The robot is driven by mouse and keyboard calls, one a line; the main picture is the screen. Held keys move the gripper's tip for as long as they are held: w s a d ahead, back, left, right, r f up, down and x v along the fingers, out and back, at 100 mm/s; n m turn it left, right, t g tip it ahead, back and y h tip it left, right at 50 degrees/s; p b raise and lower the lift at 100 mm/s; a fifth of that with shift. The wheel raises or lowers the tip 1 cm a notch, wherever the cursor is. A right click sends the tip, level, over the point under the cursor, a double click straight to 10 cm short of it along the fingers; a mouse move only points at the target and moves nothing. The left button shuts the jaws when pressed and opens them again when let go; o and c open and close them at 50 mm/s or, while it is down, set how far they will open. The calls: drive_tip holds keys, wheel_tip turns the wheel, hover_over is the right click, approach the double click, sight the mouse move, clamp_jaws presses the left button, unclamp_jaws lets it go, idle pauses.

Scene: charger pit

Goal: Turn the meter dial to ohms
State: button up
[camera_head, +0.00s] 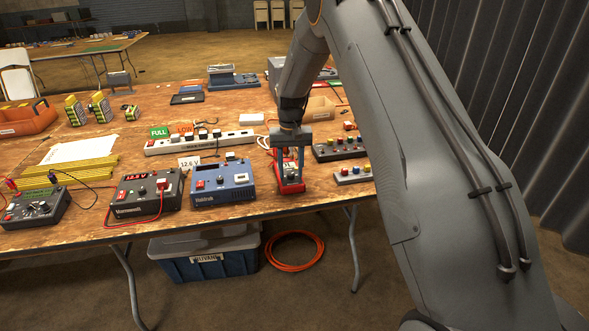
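My gripper (291,176) points down over a small red device (289,188) near the front edge of the table. Its two fingers stand apart in front of and over the red device, which they partly cover. Whether they grip anything on it is too small to tell. At the far left a dark box (36,208) with a round knob, a green label strip and red and black leads looks like a meter. My gripper is well to the right of it. The knob's setting and markings cannot be read.
A black unit (146,196) with a red display and a blue unit (222,184) stand between. A white power strip (200,142) lies behind them. Button panels (340,149) stand to the right. Yellow strips (70,172) and an orange tray (26,119) are at left.

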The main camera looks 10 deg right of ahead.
sight(291, 174)
drive_tip(key=shift+r+b, duration=0.75)
drive_tip(key=shift+r, duration=3.15)
